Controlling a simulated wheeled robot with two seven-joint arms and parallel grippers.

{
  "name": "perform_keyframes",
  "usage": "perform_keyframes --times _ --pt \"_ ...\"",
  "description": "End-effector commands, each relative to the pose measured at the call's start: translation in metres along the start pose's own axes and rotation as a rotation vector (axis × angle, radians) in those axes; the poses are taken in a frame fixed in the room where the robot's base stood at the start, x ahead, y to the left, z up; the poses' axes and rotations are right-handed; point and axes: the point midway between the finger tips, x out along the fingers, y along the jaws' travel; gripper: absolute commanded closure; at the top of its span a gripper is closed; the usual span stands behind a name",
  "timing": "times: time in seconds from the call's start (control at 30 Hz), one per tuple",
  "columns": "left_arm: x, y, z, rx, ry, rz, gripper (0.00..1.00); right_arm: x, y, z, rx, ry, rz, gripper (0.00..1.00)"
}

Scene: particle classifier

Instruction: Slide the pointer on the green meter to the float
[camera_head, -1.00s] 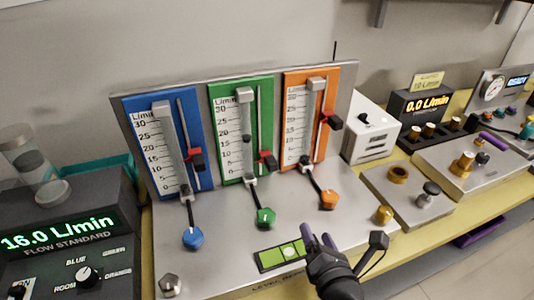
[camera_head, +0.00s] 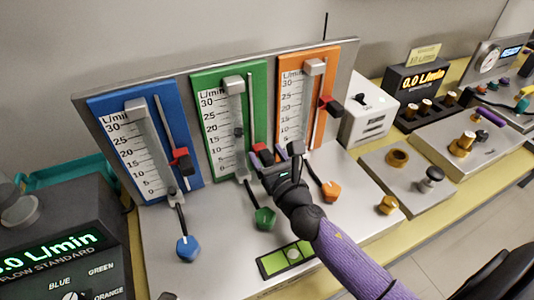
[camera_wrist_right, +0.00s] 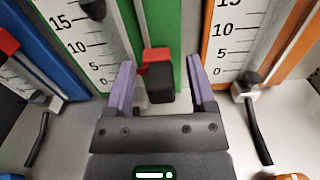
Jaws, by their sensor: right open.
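The green meter (camera_head: 230,80) stands upright between the blue and orange ones. Its dark float (camera_head: 238,132) sits inside the clear tube, a little above the 15 mark; it also shows at the top of the wrist view (camera_wrist_right: 93,9). The red pointer with a black knob (camera_head: 259,149) is on the rail right of the tube, lower than the float. My right gripper (camera_head: 277,154) is open in front of the pointer. In the wrist view, the black knob (camera_wrist_right: 160,83) lies between the two purple fingers (camera_wrist_right: 160,72), with gaps on both sides. My left gripper is not in view.
The blue meter (camera_head: 100,108) is left and the orange meter (camera_head: 322,62) right, close beside the right finger. Green (camera_head: 264,217), blue (camera_head: 187,248) and orange (camera_head: 331,190) knobs stand on the base below. A white box (camera_head: 370,120) is further right.

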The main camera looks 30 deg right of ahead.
Motion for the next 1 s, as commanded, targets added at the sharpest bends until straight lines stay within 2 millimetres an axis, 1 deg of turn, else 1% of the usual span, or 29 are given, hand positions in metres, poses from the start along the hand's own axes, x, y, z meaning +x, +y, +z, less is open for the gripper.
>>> perform_keyframes --times 0.1,0.27,0.37,0.4,0.57,0.6,1.0 --pt "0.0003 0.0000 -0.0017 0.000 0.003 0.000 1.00 0.0033 0.0000 -0.0001 0.001 0.000 0.000 0.29" --pt "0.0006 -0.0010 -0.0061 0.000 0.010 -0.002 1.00 0.0031 0.0000 0.0000 0.001 0.001 0.000 0.29" --pt "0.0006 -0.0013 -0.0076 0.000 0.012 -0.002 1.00 0.0030 0.0000 0.0000 0.001 0.000 0.000 0.48" --pt "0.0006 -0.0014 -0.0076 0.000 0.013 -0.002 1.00 0.0030 0.0000 0.0000 0.001 0.000 0.000 0.57" --pt "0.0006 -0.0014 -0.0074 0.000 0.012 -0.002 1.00 0.0029 0.0000 0.0000 0.002 0.000 0.000 0.91" --pt "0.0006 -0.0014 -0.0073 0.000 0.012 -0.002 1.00 0.0029 0.0000 0.0000 0.002 0.000 0.000 0.99" --pt "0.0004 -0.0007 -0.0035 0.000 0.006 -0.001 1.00 0.0028 0.0000 0.0000 0.002 0.001 0.000 1.00"
